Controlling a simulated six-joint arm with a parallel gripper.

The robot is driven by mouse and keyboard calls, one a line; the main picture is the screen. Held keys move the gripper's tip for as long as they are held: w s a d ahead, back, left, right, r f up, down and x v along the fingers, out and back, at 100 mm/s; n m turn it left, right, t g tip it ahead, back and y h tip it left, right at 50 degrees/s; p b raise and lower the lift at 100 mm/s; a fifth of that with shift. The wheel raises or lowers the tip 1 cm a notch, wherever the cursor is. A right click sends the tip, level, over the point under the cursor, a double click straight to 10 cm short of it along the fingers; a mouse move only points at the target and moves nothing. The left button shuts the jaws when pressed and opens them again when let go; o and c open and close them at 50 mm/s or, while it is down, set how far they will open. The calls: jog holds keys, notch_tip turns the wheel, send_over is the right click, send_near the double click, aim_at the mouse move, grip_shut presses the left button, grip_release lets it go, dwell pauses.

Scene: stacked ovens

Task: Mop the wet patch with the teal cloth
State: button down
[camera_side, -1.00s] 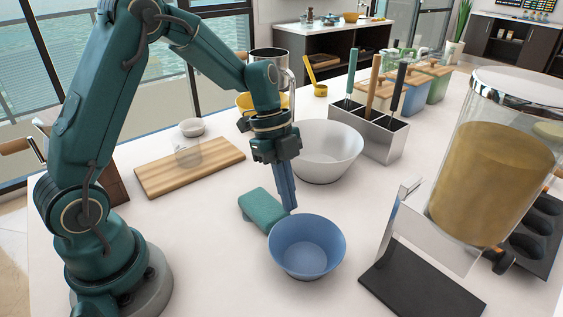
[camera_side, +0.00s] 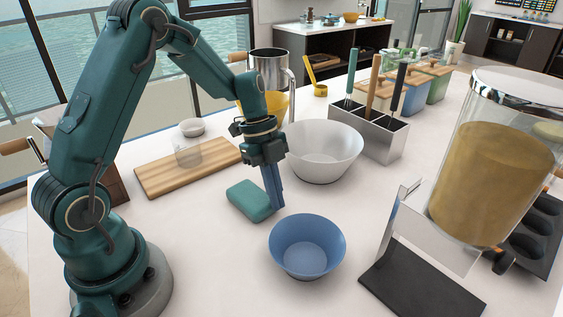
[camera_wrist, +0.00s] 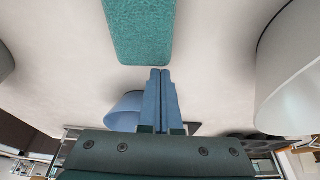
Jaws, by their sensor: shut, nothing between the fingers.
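The teal cloth (camera_side: 250,201) is a folded, rounded block lying on the white counter, left of the blue bowl in the side view. It also shows at the top of the wrist view (camera_wrist: 139,28). My gripper (camera_side: 276,206) points down with its blue fingers together and empty, close beside the cloth's right edge in the side view. In the wrist view the fingertips (camera_wrist: 160,72) are just short of the cloth's near edge. Whether they touch it I cannot tell. I cannot make out a wet patch in either view.
The blue bowl (camera_side: 307,248) stands just right of my gripper, and the white bowl (camera_side: 322,152) stands behind it. A wooden board (camera_side: 190,168) lies to the left. A metal utensil holder (camera_side: 368,136) and a large dispenser (camera_side: 488,165) stand to the right.

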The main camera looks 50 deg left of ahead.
aim_at(265, 194)
jog(key=shift+a, duration=0.3)
notch_tip(265, 194, up, 14)
jog(key=m+t, duration=0.1)
jog(key=s+d+r+n+t+y, duration=0.3)
jog(key=s+d+n, duration=0.25)
jog(key=s, duration=0.45)
jog(key=s+f+n, duration=0.1)
jog(key=n, duration=0.3)
jog(key=s+a+f+n+t, duration=0.1)
jog(key=n, duration=0.4)
jog(key=s+f+n, duration=0.1)
jog(key=s+n, duration=0.1)
jog(key=n, duration=0.2)
jog(key=shift+s+a+f+n+t+y, duration=0.1)
jog(key=shift+a+f+n+t+y, duration=0.2)
jog(key=shift+a+y, duration=0.1)
